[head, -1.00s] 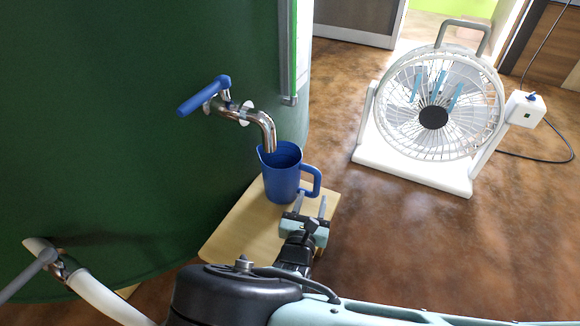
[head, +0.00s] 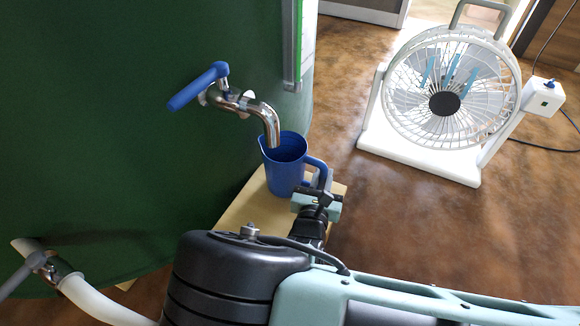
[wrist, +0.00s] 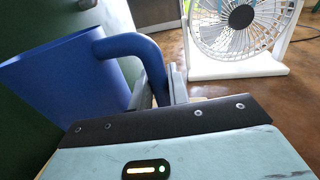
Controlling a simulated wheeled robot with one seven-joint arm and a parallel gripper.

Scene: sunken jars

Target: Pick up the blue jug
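The blue jug (head: 284,172) is upright under the tap spout, on or just above a small light wooden stand (head: 247,209). Its handle points right, toward my gripper. My gripper (head: 323,181) is at the handle, with its fingers close together around it. In the wrist view, the jug (wrist: 65,80) fills the left side, and its handle runs down between the two fingertips (wrist: 160,92). The fingers look shut on the handle. The lower part of the handle is hidden by my gripper.
A metal tap (head: 243,103) with a blue lever (head: 198,87) sticks out from a large green tank (head: 110,130), its spout end at the jug's mouth. A white fan (head: 450,100) stands on the brown floor at the right. The floor between stand and fan is clear.

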